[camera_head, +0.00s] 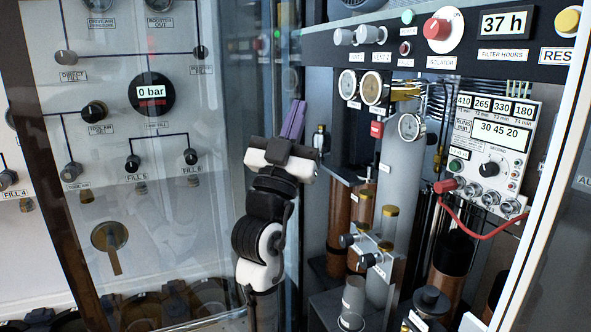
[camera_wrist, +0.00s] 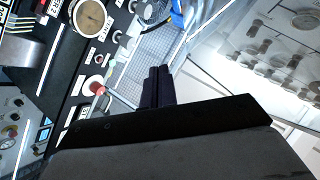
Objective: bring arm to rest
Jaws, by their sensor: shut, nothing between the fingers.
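My gripper (camera_head: 294,119) is in the middle of the head view, at the end of my black and white arm. Its purple-tinted fingers point up and are together, with nothing between them. It stands in front of the glass at the left side of the open cabinet. In the wrist view the dark fingers (camera_wrist: 157,84) are also together and empty. Behind them is a pale grid-like surface (camera_wrist: 150,50). I see no contact between the fingers and anything around them.
To the right, the cabinet holds gauges (camera_head: 411,126), cylinders and a control box (camera_head: 490,150) with a red cable (camera_head: 478,236). A red knob (camera_head: 437,28) sticks out above. The fill panel (camera_head: 125,110) with a 0 bar dial is at the left.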

